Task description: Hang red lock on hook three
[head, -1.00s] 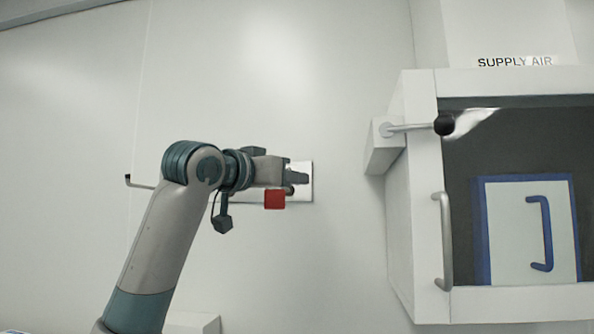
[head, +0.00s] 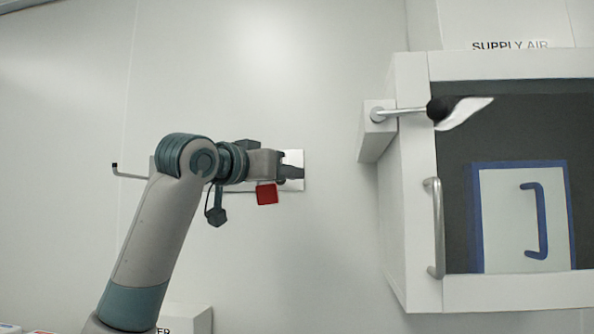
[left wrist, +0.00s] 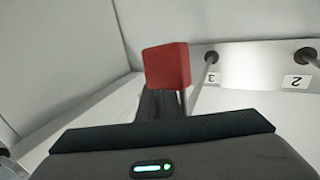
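The red lock (head: 266,194) hangs just under my left gripper (head: 290,172), tilted slightly, in front of the white hook plate (head: 295,157). In the left wrist view the red lock (left wrist: 166,66) is at the centre, with part of its grey shackle (left wrist: 183,102) showing by the dark finger. That gripper looks shut on the shackle; the fingertips are partly hidden. Hook three (left wrist: 211,57), beside its label "3", is just right of the lock, and its rod runs close to the shackle. I cannot tell whether the shackle is around the rod. My right gripper is not in view.
Hook two (left wrist: 305,55) is farther right in the left wrist view. In the head view, a white cabinet (head: 406,200) with a metal handle (head: 433,225) and a lever (head: 405,111) juts out at the right. A thin wall hook (head: 128,174) is at the left. Wall between plate and cabinet is bare.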

